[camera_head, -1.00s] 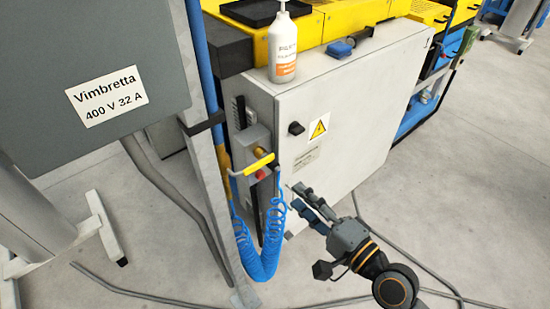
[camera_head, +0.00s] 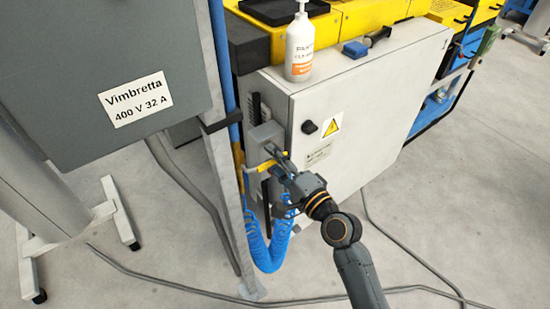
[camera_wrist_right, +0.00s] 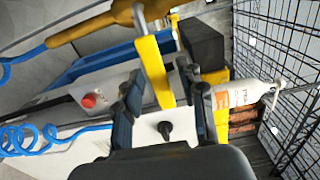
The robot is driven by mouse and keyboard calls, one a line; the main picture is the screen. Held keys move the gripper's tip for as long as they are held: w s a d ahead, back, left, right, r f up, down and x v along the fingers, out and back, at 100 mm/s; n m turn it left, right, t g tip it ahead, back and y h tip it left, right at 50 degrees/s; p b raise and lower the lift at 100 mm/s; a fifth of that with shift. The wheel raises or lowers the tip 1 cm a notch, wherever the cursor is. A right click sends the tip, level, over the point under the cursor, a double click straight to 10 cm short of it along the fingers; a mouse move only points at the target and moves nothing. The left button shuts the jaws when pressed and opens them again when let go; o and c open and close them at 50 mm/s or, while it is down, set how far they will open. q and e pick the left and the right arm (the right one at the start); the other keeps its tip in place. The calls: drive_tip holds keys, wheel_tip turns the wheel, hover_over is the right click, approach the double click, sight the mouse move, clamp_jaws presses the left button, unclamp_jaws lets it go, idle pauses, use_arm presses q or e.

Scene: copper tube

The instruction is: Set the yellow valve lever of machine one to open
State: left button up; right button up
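The yellow valve lever (camera_head: 257,167) sits at the grey valve box on the left side of the white cabinet, beside the vertical blue pipe. In the right wrist view the lever (camera_wrist_right: 153,70) reaches down between the two finger tips, with visible gaps on both sides. My right gripper (camera_head: 275,161) is at the lever and partly hides it and the box in the head view. In the right wrist view the gripper (camera_wrist_right: 160,90) is open, its fingers on either side of the lever; contact is not visible. My left gripper is not in view.
A red button (camera_wrist_right: 88,101) and a blue coiled hose (camera_head: 265,250) are close to the lever. A white bottle (camera_head: 300,45) stands on the white cabinet (camera_head: 365,115). A grey Vimbretta box (camera_head: 60,60) is at the left. Cables lie on the floor.

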clamp_jaws()
